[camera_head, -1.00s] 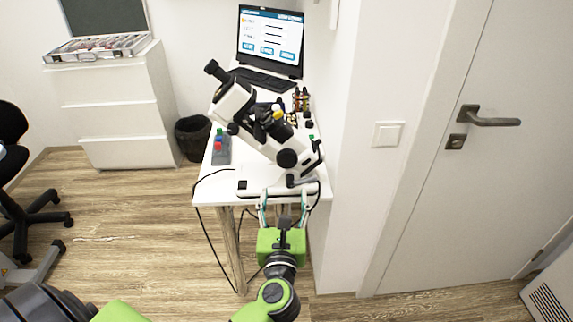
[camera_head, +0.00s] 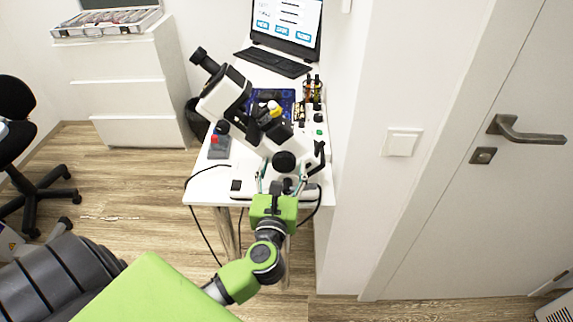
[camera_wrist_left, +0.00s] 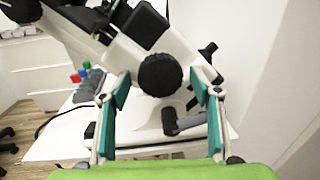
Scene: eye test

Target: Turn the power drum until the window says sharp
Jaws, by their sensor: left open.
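A white lensmeter-like instrument (camera_head: 225,95) with black parts stands tilted on a white table (camera_head: 207,188). The power drum, a round black ribbed knob (camera_head: 284,161), is on its near side; it also shows in the left wrist view (camera_wrist_left: 160,74). My left gripper (camera_head: 281,178) is open and empty, just in front of the drum. In the left wrist view its teal-padded fingers stand to the left and right of the drum, with no clear contact. No window with readable words shows. My right gripper is not in view.
A laptop (camera_head: 287,25) stands at the table's back. A grey block with red and blue knobs (camera_head: 219,147) is left of the instrument. A holder with small bottles (camera_head: 312,90) is behind it. A wall with a switch (camera_head: 402,142) closes the right side.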

